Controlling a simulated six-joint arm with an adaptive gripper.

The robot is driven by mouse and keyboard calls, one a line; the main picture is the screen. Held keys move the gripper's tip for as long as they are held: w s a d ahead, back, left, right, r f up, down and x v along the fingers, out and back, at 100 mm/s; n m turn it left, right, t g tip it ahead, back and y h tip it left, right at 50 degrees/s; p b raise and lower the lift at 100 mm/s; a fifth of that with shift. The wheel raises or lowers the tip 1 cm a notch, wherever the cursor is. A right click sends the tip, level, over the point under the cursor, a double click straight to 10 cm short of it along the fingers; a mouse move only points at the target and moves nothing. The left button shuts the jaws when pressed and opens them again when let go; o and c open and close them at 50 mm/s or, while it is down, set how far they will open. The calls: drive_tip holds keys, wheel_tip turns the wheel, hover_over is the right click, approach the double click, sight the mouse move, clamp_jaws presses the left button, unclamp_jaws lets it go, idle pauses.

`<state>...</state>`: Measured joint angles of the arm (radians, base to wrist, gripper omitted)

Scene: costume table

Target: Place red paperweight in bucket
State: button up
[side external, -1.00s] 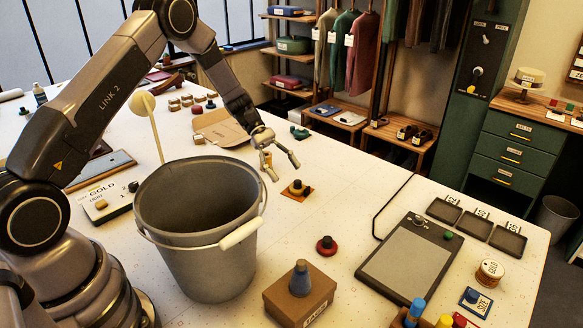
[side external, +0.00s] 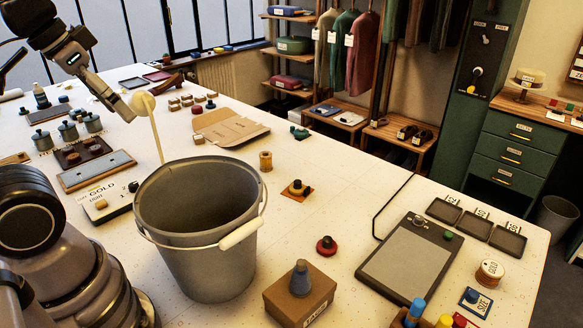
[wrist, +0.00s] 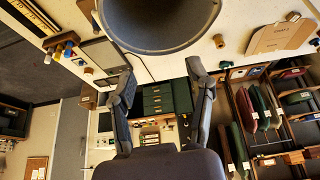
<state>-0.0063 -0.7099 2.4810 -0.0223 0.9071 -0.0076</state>
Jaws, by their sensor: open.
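A red round weight with a dark knob (side external: 326,246), which looks like the red paperweight, sits on the white table right of the bucket and behind a cardboard box. The grey bucket (side external: 205,250) stands upright with its white-gripped handle down at the front; its bottom is hidden from the side. The bucket also shows at the top of the wrist view (wrist: 160,42). My gripper (side external: 118,104) is raised at the upper left, beyond the bucket and well away from the red weight. In the wrist view its fingers (wrist: 160,68) are spread, with nothing between them.
A cardboard box with a grey cone (side external: 300,295) stands in front of the red weight. A yellow-and-black weight (side external: 297,188) on an orange card and a wooden spool (side external: 265,161) stand behind it. A round paddle on a stick (side external: 150,120) rises behind the bucket.

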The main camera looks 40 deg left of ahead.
drive_tip(key=shift+o, duration=0.9)
drive_tip(key=shift+s+a, duration=0.1)
drive_tip(key=shift+s, duration=0.2)
drive_tip(key=o, duration=0.3)
drive_tip(key=shift+o, duration=0.2)
